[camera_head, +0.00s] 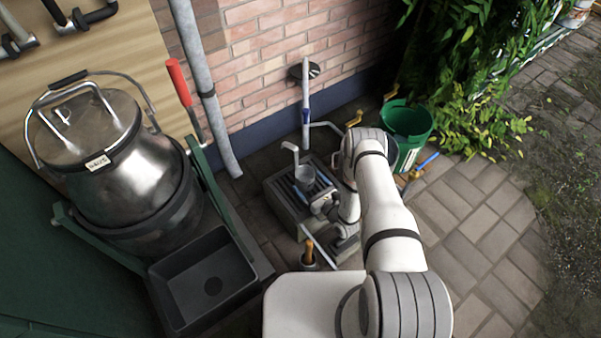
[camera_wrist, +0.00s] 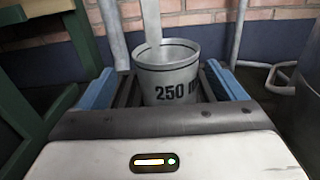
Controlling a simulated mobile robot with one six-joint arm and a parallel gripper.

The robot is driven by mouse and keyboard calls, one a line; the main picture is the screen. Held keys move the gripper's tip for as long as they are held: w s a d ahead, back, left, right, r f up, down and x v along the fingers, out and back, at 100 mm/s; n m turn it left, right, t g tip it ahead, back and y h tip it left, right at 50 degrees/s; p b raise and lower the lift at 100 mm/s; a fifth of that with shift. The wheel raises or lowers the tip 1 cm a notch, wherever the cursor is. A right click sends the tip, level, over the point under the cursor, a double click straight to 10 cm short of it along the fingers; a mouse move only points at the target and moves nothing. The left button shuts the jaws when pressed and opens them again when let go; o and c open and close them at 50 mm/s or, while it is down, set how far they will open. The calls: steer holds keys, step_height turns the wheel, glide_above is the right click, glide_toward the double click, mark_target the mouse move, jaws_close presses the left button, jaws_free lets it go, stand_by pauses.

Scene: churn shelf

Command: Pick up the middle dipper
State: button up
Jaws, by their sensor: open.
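A grey metal dipper (camera_wrist: 168,75) marked "250 m…" stands upright in the wrist view, its long handle (camera_wrist: 151,25) rising from the back of the cup. In the head view the dipper (camera_head: 305,174) sits over a slatted grate, with its hooked handle (camera_head: 291,153) up at the left. My gripper (camera_wrist: 163,88) is open, with one blue finger on each side of the cup and a gap on both sides. In the head view my gripper (camera_head: 312,187) is low at the grate. The cup's lower part is hidden behind the gripper body. Only one dipper shows clearly.
The slatted grey stand (camera_head: 280,203) is close to the brick wall. A pale pipe (camera_head: 305,105) rises behind it. A green bucket (camera_head: 407,122) is right of my arm. A steel churn (camera_head: 110,165) and a black tray (camera_head: 205,275) are at left. Paving at right is clear.

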mark_target(300, 170)
steer(key=x, duration=0.2)
steer(key=b+x, duration=0.1)
steer(key=x, duration=0.1)
steer(key=shift+w+d, duration=0.1)
steer(key=shift+w, duration=0.3)
steer(key=shift+c, duration=0.3)
steer(key=c, duration=1.2)
steer(key=shift+r, duration=0.1)
